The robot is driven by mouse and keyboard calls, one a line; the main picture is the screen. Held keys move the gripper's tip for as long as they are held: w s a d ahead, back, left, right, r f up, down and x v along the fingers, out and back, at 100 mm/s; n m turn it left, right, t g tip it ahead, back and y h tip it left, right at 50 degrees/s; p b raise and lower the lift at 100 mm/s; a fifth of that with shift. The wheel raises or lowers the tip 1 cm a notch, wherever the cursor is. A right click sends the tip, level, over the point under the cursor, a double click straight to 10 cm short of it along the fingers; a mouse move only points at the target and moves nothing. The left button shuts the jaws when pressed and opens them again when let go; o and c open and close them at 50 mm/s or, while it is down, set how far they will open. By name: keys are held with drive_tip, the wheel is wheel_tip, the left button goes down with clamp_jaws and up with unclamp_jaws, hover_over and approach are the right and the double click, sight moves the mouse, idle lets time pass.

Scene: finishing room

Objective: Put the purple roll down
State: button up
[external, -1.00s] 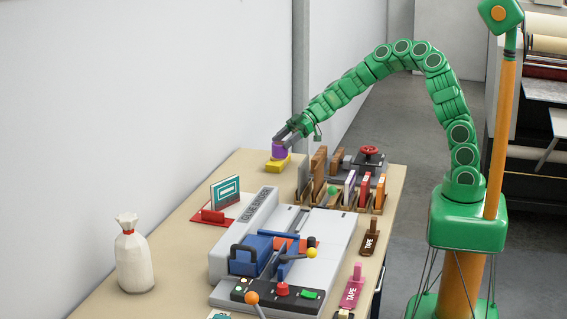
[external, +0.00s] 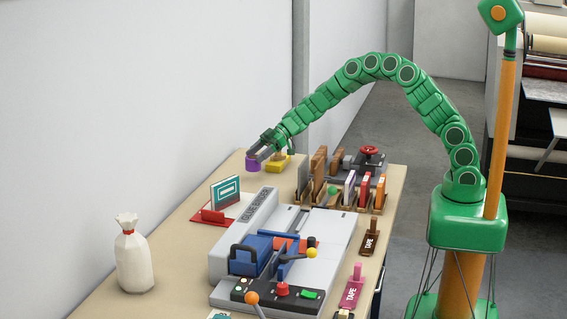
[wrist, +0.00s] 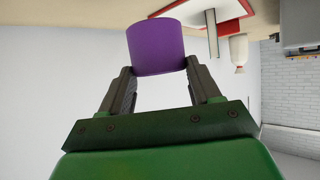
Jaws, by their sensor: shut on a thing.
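The purple roll (external: 253,164) is low over the far left end of the table (external: 188,212), left of a yellow block (external: 278,163). I cannot tell whether it touches the tabletop. My gripper (external: 259,156) is shut on the roll and reaches down to it from the right. In the wrist view the roll (wrist: 156,47) sits between the two fingers of my gripper (wrist: 160,72), and its far end lies against the beige tabletop in the picture.
A red stand with a teal card (external: 225,193) is nearer on the table. A grey binder machine (external: 262,205) fills the middle. A wooden rack of upright pieces (external: 340,199) is on the right. A white sack (external: 134,258) stands at front left.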

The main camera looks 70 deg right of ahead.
sight(255, 167)
drive_tip(key=shift+w+f, duration=1.2)
drive_tip(key=shift+f, duration=1.75)
drive_tip(key=o, duration=1.1)
drive_tip(key=shift+f, duration=0.1)
